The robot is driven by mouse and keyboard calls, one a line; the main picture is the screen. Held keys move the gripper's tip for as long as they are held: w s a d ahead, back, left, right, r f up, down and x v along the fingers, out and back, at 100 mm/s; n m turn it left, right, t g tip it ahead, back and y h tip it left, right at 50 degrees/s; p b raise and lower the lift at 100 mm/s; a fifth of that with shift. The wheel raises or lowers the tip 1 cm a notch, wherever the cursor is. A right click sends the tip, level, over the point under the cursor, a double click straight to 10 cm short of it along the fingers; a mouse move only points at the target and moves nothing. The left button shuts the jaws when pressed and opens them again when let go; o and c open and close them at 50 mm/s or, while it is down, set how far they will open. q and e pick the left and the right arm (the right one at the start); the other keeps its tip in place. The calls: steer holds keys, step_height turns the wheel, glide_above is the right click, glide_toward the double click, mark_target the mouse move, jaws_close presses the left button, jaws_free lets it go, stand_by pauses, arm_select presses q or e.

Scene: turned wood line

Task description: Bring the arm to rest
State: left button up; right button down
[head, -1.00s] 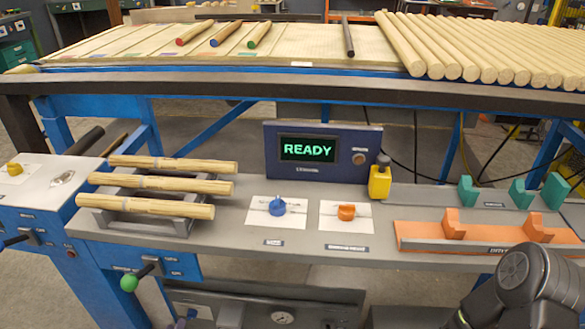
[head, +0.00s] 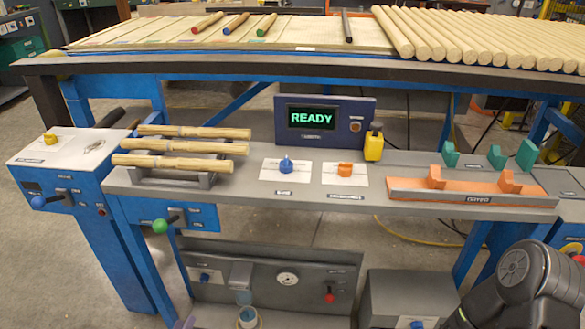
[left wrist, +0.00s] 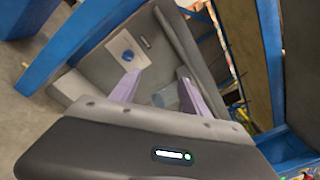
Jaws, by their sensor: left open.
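My left gripper (left wrist: 156,88) shows in the left wrist view with its two pale purple fingers apart and nothing between them. Behind the fingers are a grey panel with a blue knob (left wrist: 128,56) and a clear, bluish cup-like thing (left wrist: 165,97). A dark link of my right arm (head: 525,275) fills the bottom right corner. My right gripper is out of view.
A grey bench (head: 240,207) stands ahead with turned wood pieces (head: 180,147) on a rack, a READY display (head: 312,116), a yellow block (head: 374,145) and an orange cradle (head: 470,193). A lower station (head: 270,270) sits beneath. Floor is open at left front.

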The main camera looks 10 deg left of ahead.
arm_select(q)
steer(key=s+d+m+g+h, duration=0.2)
steer(key=d+m+g+h, duration=0.3)
steer(key=d, duration=0.8)
steer(key=s+d+m+g+h, duration=0.2)
steer(key=d+m+g+h, duration=0.2)
steer(key=d+m+h, duration=0.55)
steer(key=s+d+m+g+y, duration=0.4)
steer(key=s+d+m+g, duration=0.35)
steer(key=s+d, duration=0.35)
steer(key=s+a+r+m+g+y, duration=0.3)
steer(key=s+m+y, duration=0.55)
steer(key=m, duration=0.85)
steer(key=w+f+m+t+b, duration=0.35)
steer(key=f+b, duration=0.45)
steer(key=b, duration=0.3)
arm_select(e)
step_height(320, 180, down, 10)
steer(key=w+d+f, duration=0.1)
steer(key=w+d, duration=0.1)
arm_select(q)
step_height(320, 180, up, 29)
steer(key=s+d+g+h+p, duration=0.1)
steer(key=d+p, duration=0.1)
steer(key=p, duration=2.7)
steer(key=shift+d, duration=0.25)
arm_select(e)
step_height(320, 180, up, 29)
steer(key=s+a, duration=0.2)
